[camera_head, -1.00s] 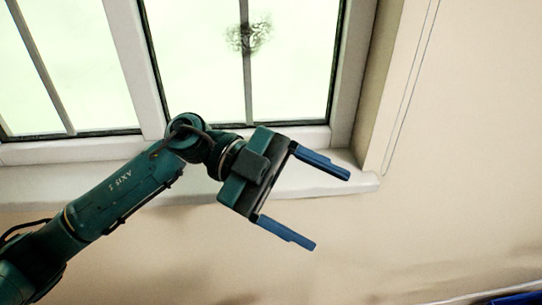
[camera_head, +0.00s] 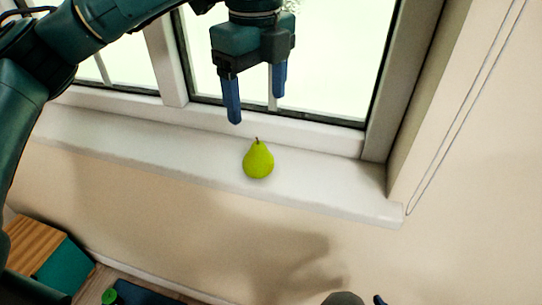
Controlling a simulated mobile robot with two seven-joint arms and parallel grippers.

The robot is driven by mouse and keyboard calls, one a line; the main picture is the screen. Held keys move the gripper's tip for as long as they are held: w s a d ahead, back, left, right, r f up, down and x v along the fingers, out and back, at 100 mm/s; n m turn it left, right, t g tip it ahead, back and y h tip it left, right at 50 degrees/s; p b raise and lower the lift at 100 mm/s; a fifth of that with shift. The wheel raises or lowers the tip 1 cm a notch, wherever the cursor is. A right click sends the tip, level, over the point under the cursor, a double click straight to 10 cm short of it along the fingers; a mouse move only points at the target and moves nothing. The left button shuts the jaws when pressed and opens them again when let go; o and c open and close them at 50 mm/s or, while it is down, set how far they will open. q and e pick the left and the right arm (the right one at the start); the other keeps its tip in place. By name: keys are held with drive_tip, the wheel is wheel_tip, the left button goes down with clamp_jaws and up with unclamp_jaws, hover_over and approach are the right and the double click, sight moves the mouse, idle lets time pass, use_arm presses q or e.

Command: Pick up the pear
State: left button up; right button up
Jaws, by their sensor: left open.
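A green pear (camera_head: 258,161) with a short dark stem stands upright on the white window sill (camera_head: 330,183), near the middle of the head view. My left gripper (camera_head: 257,107) points down above the pear, its two blue fingers apart and nothing between them. There is a gap between the fingertips and the pear. At the bottom edge, a small dark rounded part (camera_head: 343,298) and a blue-grey tip show; I cannot tell whether they belong to my right arm.
A window with white frames (camera_head: 168,60) rises behind the sill. A cord (camera_head: 465,115) hangs on the wall at the right. At the lower left are a wooden-topped teal box (camera_head: 38,250) and a green-capped object (camera_head: 109,297). The sill beside the pear is clear.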

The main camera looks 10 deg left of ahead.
sight(258, 158)
use_arm(q)
drive_tip(key=f, duration=0.6)
drive_tip(key=shift+a+f, duration=0.2)
drive_tip(key=shift+f, duration=0.2)
drive_tip(key=shift+s+f+p, duration=0.15)
drive_tip(key=shift+f+p, duration=0.3)
drive_tip(key=shift+f, duration=1.1)
drive_tip(key=shift+s+f+p, duration=0.1)
drive_tip(key=shift+f+p, duration=0.3)
drive_tip(key=shift+f, duration=1.15)
drive_tip(key=c, duration=1.1)
